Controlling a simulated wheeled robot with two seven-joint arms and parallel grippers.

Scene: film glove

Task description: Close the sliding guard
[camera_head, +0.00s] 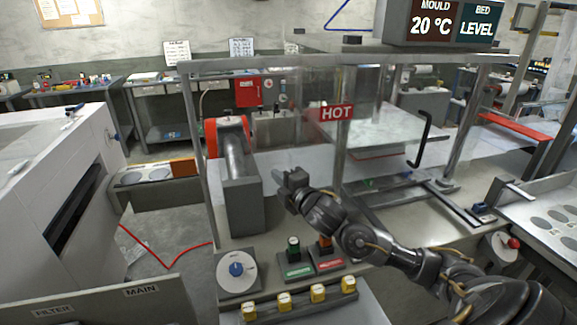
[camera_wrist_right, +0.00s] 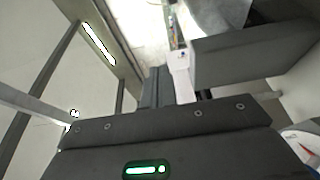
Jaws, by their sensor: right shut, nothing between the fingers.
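The sliding guard looks like a clear panel (camera_head: 385,120) in the metal frame, right of the middle post; its edges are hard to make out. A black bar handle (camera_head: 422,140) stands upright at its right side. My right gripper (camera_head: 283,178) is shut and empty, in front of the left part of the frame, well left of the handle and not touching it. In the right wrist view its fingers (camera_wrist_right: 155,78) show together, with no handle in sight. My left gripper is not in view.
A grey block-shaped machine part (camera_head: 241,195) stands close left of my right gripper. A red HOT sign (camera_head: 337,112) is at the middle post. Below are green and red buttons, a dial (camera_head: 237,270) and several yellow knobs (camera_head: 284,301). A tray with discs (camera_head: 550,222) is at right.

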